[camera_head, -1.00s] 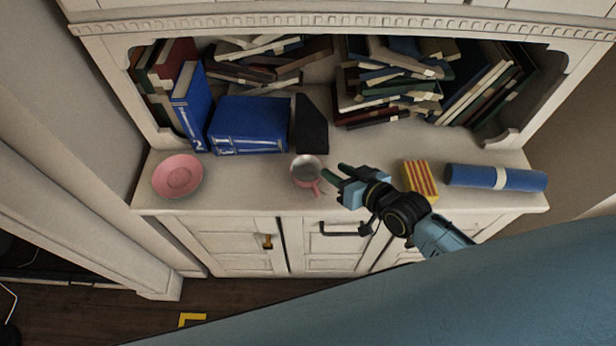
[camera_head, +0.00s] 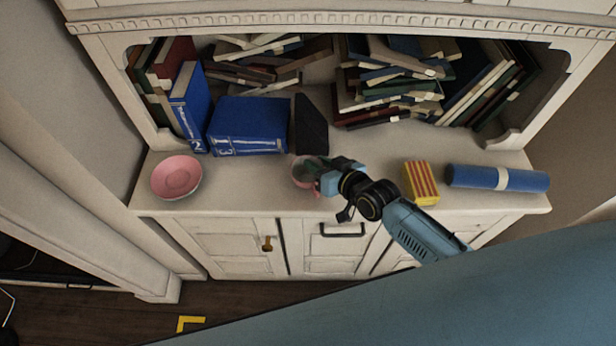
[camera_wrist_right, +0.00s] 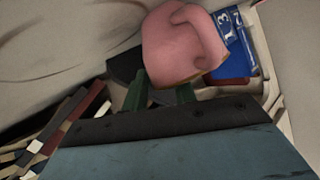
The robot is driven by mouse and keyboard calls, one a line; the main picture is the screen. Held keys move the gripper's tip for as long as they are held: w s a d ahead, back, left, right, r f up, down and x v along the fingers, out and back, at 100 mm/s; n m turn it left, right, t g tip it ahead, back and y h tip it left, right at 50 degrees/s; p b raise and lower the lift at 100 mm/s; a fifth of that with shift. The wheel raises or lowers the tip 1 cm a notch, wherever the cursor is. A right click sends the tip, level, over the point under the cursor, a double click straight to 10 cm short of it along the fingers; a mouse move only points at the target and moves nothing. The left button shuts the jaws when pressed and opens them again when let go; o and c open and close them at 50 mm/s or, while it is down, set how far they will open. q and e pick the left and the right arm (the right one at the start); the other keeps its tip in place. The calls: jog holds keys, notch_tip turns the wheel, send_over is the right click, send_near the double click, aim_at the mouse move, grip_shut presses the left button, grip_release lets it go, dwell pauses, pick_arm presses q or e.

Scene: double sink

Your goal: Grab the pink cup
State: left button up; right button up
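The pink cup (camera_head: 299,178) stands on the white cabinet top, in front of the dark block. My right gripper (camera_head: 315,166) is at the cup's right side, its fingers over the rim and partly covering the cup. In the right wrist view the pink cup (camera_wrist_right: 180,45) with its handle fills the upper middle, overlapping the ends of the green fingers (camera_wrist_right: 161,92). The fingers stand apart, with the cup at their tips. Whether they touch it is hidden. My left gripper is not in view.
A pink bowl (camera_head: 177,177) sits at the left. Blue thick books (camera_head: 248,125) and a dark block (camera_head: 311,125) stand behind the cup. A yellow-red striped box (camera_head: 421,183) and a blue roll (camera_head: 497,178) lie at the right. The counter between bowl and cup is clear.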

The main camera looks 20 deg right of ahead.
grip_shut()
